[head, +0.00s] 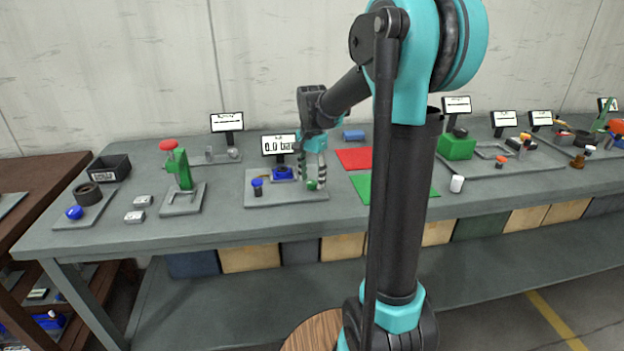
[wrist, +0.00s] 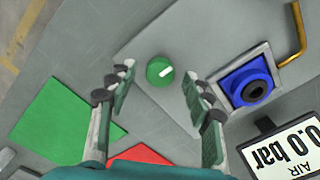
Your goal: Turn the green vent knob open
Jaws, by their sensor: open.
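The green vent knob (wrist: 160,71) is round with a white mark on its top, and it sits on a grey base plate (head: 290,197). In the wrist view it lies between and just beyond my two open fingertips, with free space on both sides. My gripper (wrist: 158,88) is open and empty. In the head view my gripper (head: 311,172) points down over the plate, its fingers either side of the green knob (head: 311,185). I cannot tell how far above the knob the tips are.
A blue block with a black port (wrist: 250,87) stands right of the knob in the wrist view, near a brass pipe (wrist: 291,45). A display (wrist: 288,147) reads 0.0 bar. Green (wrist: 66,118) and red (wrist: 140,157) mats lie left and below. A blue-topped post (head: 257,187) stands on the plate.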

